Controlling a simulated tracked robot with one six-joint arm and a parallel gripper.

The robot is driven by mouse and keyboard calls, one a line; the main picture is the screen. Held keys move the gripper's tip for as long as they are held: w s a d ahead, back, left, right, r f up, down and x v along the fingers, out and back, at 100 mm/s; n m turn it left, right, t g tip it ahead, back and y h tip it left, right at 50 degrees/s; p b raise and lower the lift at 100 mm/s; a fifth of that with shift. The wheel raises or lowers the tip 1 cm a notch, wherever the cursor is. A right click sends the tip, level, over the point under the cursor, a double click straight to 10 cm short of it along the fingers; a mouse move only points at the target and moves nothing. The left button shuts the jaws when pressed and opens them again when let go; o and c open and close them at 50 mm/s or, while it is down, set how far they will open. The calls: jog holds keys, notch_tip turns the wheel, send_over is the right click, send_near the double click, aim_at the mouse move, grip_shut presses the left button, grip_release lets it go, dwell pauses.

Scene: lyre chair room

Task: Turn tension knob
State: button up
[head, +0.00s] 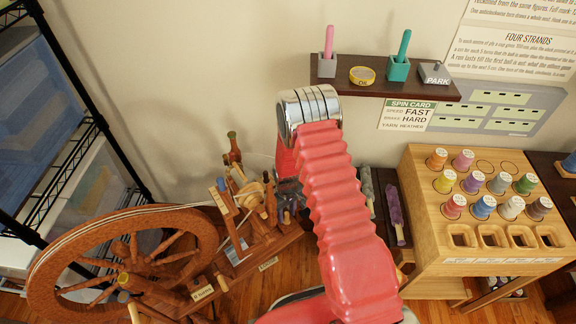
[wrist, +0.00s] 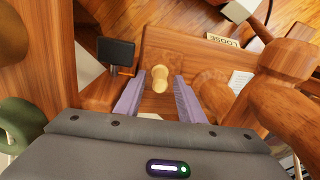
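The spinning wheel stands at the left in the head view, with its large drive wheel (head: 125,262) and a wooden upright part (head: 252,215). In the wrist view a pale, rounded wooden knob (wrist: 160,78) sticks up from a wooden board (wrist: 190,50). A label reading LOOSE (wrist: 222,40) lies beyond it. My gripper (wrist: 160,92) has its two purple fingers apart, one on each side of the knob's near end; I cannot tell whether they touch it. In the head view my gripper (head: 290,197) is dark, beside the spinning wheel, and hides what lies under it.
Turned wooden parts (wrist: 275,95) stand close at the right of the fingers, and a dark square piece (wrist: 115,51) at the left. In the head view a spool rack (head: 480,235) stands at the right, a wall shelf (head: 385,88) above, and a wire rack (head: 75,80) at the left.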

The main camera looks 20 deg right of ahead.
jog(key=n, duration=0.7)
jog(key=shift+n, duration=0.4)
jog(key=n, duration=0.3)
jog(key=shift+n, duration=0.4)
jog(key=n, duration=0.4)
jog(key=shift+n, duration=0.3)
notch_tip(320, 180, up, 14)
notch_tip(320, 180, up, 16)
jog(key=m+t, duration=0.1)
jog(key=m, duration=0.4)
send_over(286, 213)
jog(key=s, duration=0.2)
jog(key=shift+r+m+t, duration=0.3)
jog(key=shift+r, duration=0.25)
